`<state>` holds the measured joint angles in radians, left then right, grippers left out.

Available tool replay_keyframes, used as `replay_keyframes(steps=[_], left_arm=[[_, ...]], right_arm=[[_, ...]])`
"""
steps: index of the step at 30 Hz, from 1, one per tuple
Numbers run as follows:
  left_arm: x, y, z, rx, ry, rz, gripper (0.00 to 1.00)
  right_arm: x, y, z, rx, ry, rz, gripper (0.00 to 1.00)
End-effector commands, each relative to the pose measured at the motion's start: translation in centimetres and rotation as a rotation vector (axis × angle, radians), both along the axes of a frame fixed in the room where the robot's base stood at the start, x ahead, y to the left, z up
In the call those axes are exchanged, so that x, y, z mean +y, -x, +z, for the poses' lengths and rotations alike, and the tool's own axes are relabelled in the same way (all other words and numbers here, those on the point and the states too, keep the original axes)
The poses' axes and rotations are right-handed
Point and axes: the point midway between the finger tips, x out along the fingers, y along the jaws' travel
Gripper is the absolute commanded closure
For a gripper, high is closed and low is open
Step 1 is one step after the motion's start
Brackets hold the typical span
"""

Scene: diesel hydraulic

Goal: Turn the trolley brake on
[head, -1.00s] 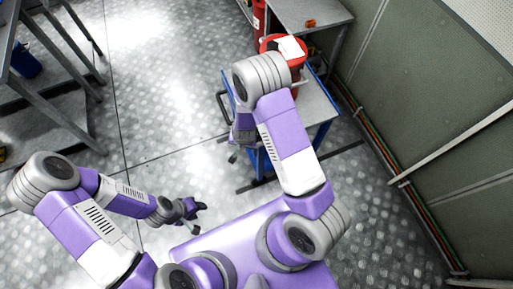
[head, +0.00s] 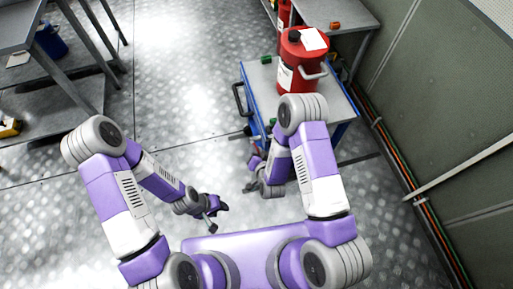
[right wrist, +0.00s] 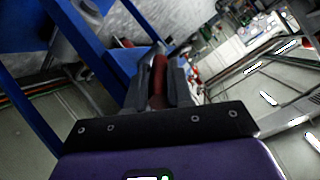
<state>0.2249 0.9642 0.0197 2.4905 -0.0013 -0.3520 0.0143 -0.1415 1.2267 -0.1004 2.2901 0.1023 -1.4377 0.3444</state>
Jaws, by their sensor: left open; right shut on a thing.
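The trolley (head: 258,72) has a blue frame and a grey top, and stands ahead of me at the upper right of the head view. A black push handle (head: 238,98) is on its left side. My right gripper (head: 251,187) is low in front of the trolley's near end, partly hidden by its own arm. In the right wrist view its fingers are shut on a dark red bar (right wrist: 158,78), with blue frame parts close by. I cannot tell whether this bar is the brake. My left gripper (head: 218,212) is open and empty, left of the right gripper and above the floor.
A red canister (head: 302,65) with a white label stands on the trolley. A grey table (head: 350,14) is behind it. A wall with pipes (head: 412,185) runs along the right. A grey shelf unit (head: 60,120) stands at the left. The floor between is clear.

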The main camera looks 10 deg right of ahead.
Motion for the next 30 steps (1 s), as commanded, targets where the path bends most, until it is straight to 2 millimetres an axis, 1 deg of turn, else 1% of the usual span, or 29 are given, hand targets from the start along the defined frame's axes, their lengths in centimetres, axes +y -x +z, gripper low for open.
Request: replay_keyframes(steps=[1,4,12,26,27,30], left_arm=[[0.00,0.00,-0.01,0.000,0.000,0.000,0.56],[0.00,0.00,-0.01,0.000,0.000,0.000,0.56],[-0.01,0.01,-0.02,0.000,0.000,0.000,0.56],[-0.01,0.02,-0.03,0.000,0.000,0.000,0.56],[-0.01,0.02,-0.03,0.000,0.000,0.000,0.56],[-0.01,0.02,-0.03,0.000,0.000,0.000,0.56]], right_arm=[[0.13,0.29,-0.48,-0.016,-0.006,0.004,1.00],[0.07,0.39,-0.80,-0.060,-0.010,0.003,1.00],[0.03,0.48,-1.21,-0.128,-0.017,0.002,1.00],[-0.04,0.40,-1.23,-0.141,-0.017,0.002,1.00],[-0.04,0.40,-1.23,-0.141,-0.017,0.002,0.74],[-0.05,0.40,-1.23,-0.140,-0.016,0.001,0.59]])
